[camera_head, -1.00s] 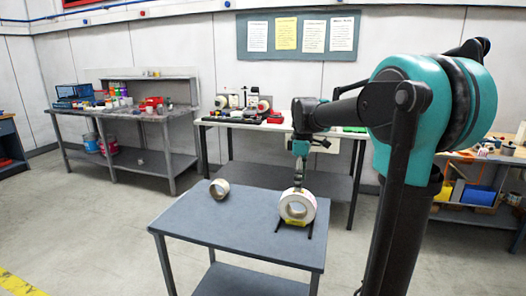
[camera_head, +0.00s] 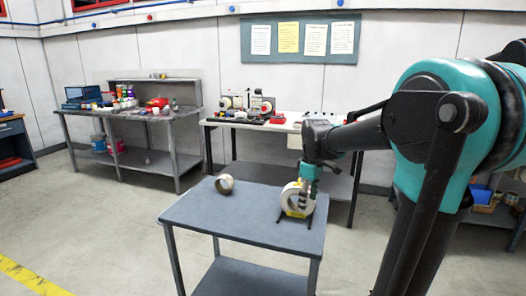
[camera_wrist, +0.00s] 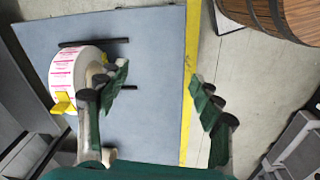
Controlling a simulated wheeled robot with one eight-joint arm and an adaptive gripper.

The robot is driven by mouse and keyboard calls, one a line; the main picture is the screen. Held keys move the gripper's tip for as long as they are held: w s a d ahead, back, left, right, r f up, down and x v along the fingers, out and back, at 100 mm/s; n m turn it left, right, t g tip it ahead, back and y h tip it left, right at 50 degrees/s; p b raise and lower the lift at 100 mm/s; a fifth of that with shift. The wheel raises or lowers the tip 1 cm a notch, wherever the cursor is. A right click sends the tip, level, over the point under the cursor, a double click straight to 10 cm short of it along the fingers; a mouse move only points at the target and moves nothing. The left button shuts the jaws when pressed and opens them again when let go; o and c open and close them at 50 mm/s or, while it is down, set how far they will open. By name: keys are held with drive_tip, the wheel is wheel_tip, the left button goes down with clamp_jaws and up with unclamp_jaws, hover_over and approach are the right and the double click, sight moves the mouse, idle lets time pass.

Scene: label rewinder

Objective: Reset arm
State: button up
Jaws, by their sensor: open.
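My gripper (camera_head: 305,196) is beside the right side of a white label roll (camera_head: 291,198) standing upright on a small grey table (camera_head: 240,222). In the wrist view my gripper (camera_wrist: 160,90) has its two dark green fingers spread wide with nothing between them. The label roll (camera_wrist: 72,80), with pink print and a yellow piece at its rim, lies left of the left finger. That finger overlaps the roll's face in the picture; I cannot tell whether they touch.
A second, smaller roll (camera_head: 225,184) lies on the same table. A workbench (camera_head: 130,116) with bottles and boxes stands behind left, another bench (camera_head: 255,125) with a machine behind centre. The wrist view shows a wooden barrel (camera_wrist: 285,16) at upper right and bare floor.

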drive_tip(key=s+d+f+m+t, duration=0.3)
drive_tip(key=s+f+m, duration=0.8)
drive_tip(key=s+f, duration=0.5)
drive_tip(key=shift+s+d+f, duration=0.15)
drive_tip(key=shift+s+d, duration=0.25)
drive_tip(key=shift+s, duration=0.8)
